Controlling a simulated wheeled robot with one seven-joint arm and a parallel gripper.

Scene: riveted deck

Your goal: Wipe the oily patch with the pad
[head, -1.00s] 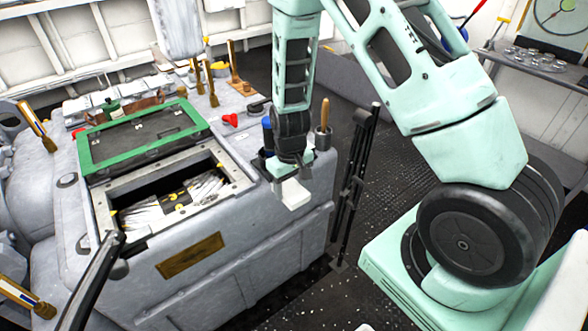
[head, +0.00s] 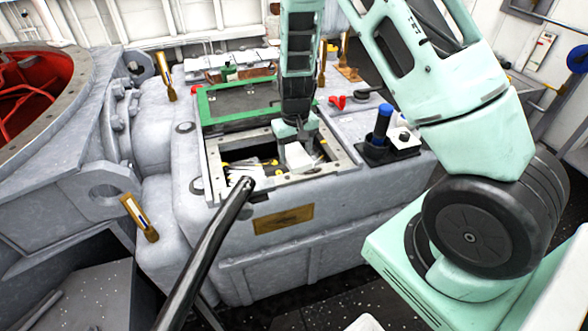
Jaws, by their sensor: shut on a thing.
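My gripper (head: 297,138) points down over the open compartment of the grey housing. It is shut on a white pad (head: 298,157), which hangs below the jaws. The pad appears at or just above the compartment opening; I cannot tell whether it touches anything. The jaw tips are small and partly hidden against the pad. I cannot make out an oily patch in this view.
The compartment has a metal rim (head: 212,162) and holds pale and yellow items. A green-framed lid (head: 207,105) lies open behind it. A blue-topped cylinder (head: 383,120) stands in a black holder to the right. A dark bar (head: 205,255) crosses the front.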

